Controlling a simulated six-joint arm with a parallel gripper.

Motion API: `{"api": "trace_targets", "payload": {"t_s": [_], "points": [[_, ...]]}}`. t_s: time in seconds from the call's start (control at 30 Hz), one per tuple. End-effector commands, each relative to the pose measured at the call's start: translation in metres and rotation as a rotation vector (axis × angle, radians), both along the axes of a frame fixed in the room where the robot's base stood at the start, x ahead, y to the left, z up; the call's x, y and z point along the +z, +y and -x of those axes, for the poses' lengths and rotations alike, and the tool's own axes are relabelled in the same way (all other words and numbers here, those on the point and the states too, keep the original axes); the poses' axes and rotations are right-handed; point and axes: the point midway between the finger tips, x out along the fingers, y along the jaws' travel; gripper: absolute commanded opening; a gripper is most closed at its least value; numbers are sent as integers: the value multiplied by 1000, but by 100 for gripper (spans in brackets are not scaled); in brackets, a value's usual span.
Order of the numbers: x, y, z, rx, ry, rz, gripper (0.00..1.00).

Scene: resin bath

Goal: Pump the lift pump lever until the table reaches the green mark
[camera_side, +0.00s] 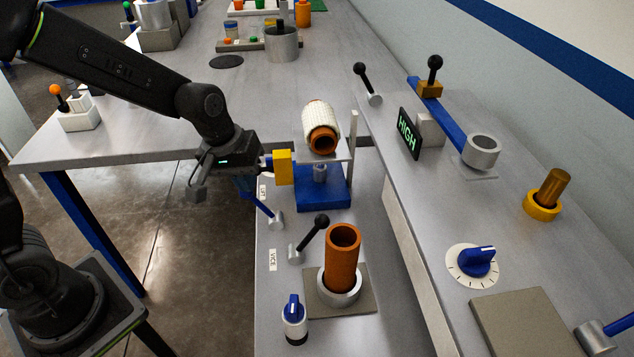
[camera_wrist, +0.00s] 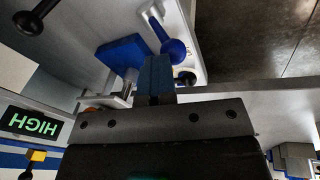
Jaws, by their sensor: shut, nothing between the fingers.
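The lift pump lever (camera_side: 262,207) is a blue bar on a grey pivot beside the LIFT label. It slopes up to the left, its upper end partly hidden behind my gripper (camera_side: 268,163). In the wrist view the blue lever (camera_wrist: 160,32) ends in a rounded tip just beyond my gripper (camera_wrist: 157,75). My gripper is shut and empty; whether it touches the lever I cannot tell. The lift table (camera_side: 338,158) is a grey plate above a blue base (camera_side: 323,195) and carries a white-wrapped orange cylinder (camera_side: 321,120). I cannot make out the green mark.
A yellow block (camera_side: 283,167) is close to my fingers. The VICE lever (camera_side: 309,238) and an upright orange tube (camera_side: 342,258) stand in front. A HIGH display (camera_side: 409,133) is to the right. Open floor (camera_side: 190,240) lies left of the bench.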

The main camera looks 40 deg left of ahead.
Motion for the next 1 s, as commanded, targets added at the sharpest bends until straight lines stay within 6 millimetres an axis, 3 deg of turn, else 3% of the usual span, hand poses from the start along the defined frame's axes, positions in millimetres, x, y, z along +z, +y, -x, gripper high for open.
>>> {"api": "trace_targets", "payload": {"t_s": [0.57,0.77,1.0], "points": [[-4,5,7,-1,22,-6,0],[18,12,16,2,11,-5,0],[58,27,34,2,1,-4,0]]}}
